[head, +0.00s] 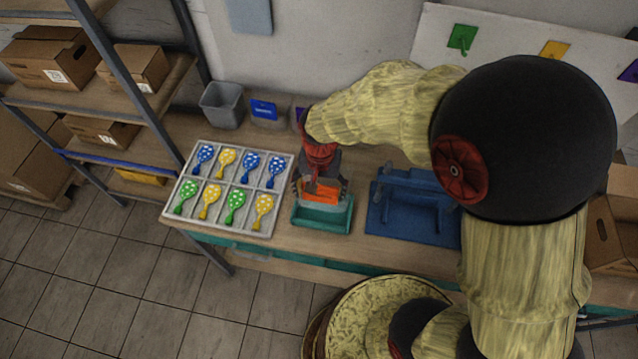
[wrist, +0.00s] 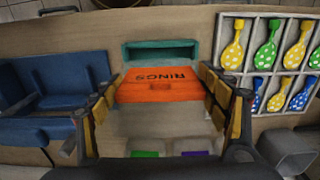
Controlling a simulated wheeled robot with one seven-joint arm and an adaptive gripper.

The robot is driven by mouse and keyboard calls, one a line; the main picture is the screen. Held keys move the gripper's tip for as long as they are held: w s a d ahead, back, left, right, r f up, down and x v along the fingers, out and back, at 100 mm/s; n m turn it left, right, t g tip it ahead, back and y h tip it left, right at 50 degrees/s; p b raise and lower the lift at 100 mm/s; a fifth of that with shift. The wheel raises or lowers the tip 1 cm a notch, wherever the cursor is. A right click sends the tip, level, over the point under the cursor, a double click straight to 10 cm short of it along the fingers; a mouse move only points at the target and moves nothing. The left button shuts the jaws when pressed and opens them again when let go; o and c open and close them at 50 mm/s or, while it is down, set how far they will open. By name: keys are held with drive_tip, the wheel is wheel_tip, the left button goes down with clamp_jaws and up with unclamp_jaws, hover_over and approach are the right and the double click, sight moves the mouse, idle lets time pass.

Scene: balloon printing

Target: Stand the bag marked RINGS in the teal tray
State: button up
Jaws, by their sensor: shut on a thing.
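The bag marked RINGS is orange where its lettering shows (wrist: 160,85); in the wrist view the lettering is upside down. In the head view its orange face (head: 322,191) shows between my fingers. My gripper (head: 319,184) is shut on the bag, with one finger at each side of it in the wrist view (wrist: 161,82). The teal tray (head: 322,226) lies under and just in front of the bag; its wall also shows in the wrist view (wrist: 160,48). I cannot tell whether the bag touches the tray floor.
A partitioned white tray (head: 227,187) of spotted balloons is left of the teal tray. A blue stand (head: 412,207) is close on the right. Behind are a grey bin (head: 222,104) and a bag with a blue label (head: 264,110). Cartons fill the left shelf.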

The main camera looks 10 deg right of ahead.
drive_tip(key=shift+f+b, duration=3.5)
drive_tip(key=shift+f, duration=1.6)
drive_tip(key=o, duration=0.9)
drive_tip(key=shift+r, duration=0.1)
wheel_tip(320, 180, up, 7)
drive_tip(key=p, duration=0.6)
hover_over(320, 207)
drive_tip(key=s+a, duration=0.1)
drive_tip(key=s, duration=0.2)
drive_tip(key=shift+w, duration=0.1)
